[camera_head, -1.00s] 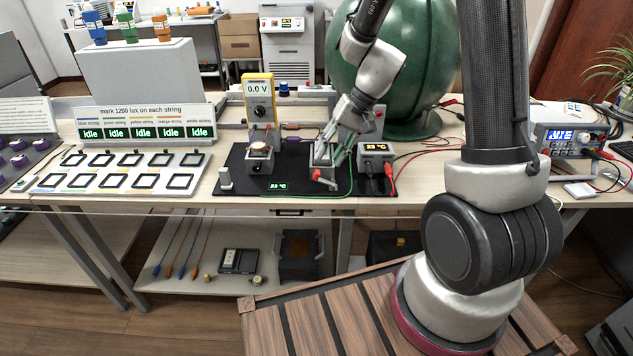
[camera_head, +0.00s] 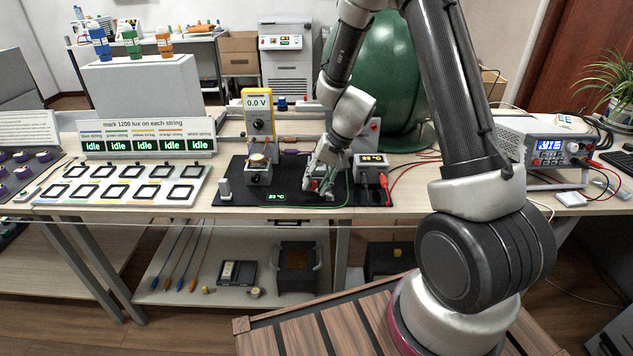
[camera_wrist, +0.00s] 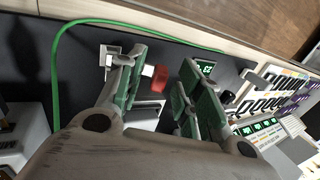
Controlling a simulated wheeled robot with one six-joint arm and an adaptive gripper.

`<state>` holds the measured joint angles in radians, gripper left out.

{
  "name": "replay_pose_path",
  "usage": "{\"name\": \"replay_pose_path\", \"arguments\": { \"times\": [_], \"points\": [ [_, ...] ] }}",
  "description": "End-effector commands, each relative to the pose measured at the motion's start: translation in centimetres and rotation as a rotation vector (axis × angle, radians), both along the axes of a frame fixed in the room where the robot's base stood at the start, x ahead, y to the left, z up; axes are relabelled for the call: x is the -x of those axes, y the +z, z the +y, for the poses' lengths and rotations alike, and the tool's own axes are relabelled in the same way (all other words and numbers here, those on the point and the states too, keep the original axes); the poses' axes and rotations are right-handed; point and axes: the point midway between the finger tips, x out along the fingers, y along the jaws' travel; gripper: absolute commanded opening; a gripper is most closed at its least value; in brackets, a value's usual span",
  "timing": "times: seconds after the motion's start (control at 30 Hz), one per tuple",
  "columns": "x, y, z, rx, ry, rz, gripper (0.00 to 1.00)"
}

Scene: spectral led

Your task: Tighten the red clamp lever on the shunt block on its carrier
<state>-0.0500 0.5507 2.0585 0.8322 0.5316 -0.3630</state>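The red clamp lever (camera_wrist: 160,78) shows between my fingers in the wrist view, and a small red patch of it shows beside the fingertips in the head view (camera_head: 312,184). My gripper (camera_head: 321,184) is low over the black mat (camera_head: 285,190). In the wrist view my gripper (camera_wrist: 165,82) has its two green-padded fingers spread apart, with a gap on each side of the lever. The shunt block and its carrier are mostly hidden by my gripper in the head view. A pale block face (camera_wrist: 148,108) shows below the lever in the wrist view.
A grey block with a display (camera_head: 371,166) stands right of my gripper, with red leads. A similar block (camera_head: 258,172) stands to the left, in front of the yellow meter (camera_head: 258,110) reading 0.0 V. A green wire (camera_wrist: 56,70) loops across the mat near my gripper.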

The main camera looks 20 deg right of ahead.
Motion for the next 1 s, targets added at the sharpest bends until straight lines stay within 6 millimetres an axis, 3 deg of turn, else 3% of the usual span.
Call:
{"name": "replay_pose_path", "arguments": {
  "times": [0.2, 0.4, 0.73, 1.0],
  "points": [
    [0.0, 0.0, 0.0, 0.000, 0.000, 0.000, 0.36],
    [0.0, 0.0, 0.0, 0.000, 0.000, 0.000, 0.00],
    [0.1, -0.2, 0.2, 0.024, 0.005, 0.011, 0.00],
    [0.0, -1.0, 1.1, 0.187, 0.011, 0.067, 0.00]
  ]
}}
